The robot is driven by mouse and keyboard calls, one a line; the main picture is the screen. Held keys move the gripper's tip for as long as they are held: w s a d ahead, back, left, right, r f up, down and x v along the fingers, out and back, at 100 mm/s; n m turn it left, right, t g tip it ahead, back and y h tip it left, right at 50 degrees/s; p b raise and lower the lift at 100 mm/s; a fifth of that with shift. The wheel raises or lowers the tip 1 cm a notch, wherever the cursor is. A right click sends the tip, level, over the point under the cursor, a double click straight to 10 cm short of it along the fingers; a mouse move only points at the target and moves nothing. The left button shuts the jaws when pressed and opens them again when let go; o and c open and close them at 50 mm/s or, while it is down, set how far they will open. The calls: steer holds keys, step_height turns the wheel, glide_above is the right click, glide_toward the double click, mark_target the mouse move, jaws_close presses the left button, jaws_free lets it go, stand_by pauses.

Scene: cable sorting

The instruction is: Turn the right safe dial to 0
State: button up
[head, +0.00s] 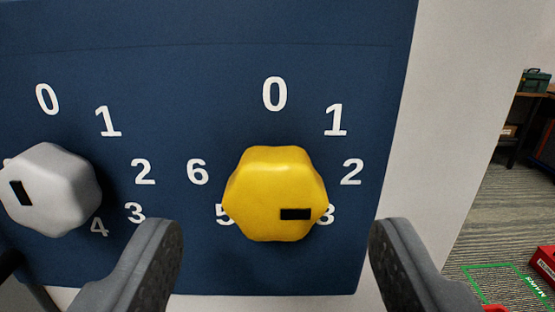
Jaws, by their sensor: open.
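The right safe dial is a yellow faceted knob (272,185) on a dark blue panel (240,60). Its black mark (296,214) sits at the knob's lower right and points toward the 3. White numbers ring it, with the 0 (274,94) straight above; the 4 is hidden and the 5 and 3 are partly covered. My gripper (275,235) is open, its two grey fingers at the lower left and lower right of the yellow dial, apart from it. Nothing is between the fingers except the view of the dial.
A silver-grey dial (50,190) with its own numbers is on the panel at the left, its black mark pointing left. A pale wall (450,130) borders the panel. At the right are a carpeted floor, a shelf with a green box (536,80) and a red object (544,263).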

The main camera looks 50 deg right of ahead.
mark_target(272, 210)
steer(key=shift+p+x, duration=0.4)
steer(key=shift+x, duration=1.45)
steer(key=shift+a, duration=0.1)
steer(key=c, duration=1)
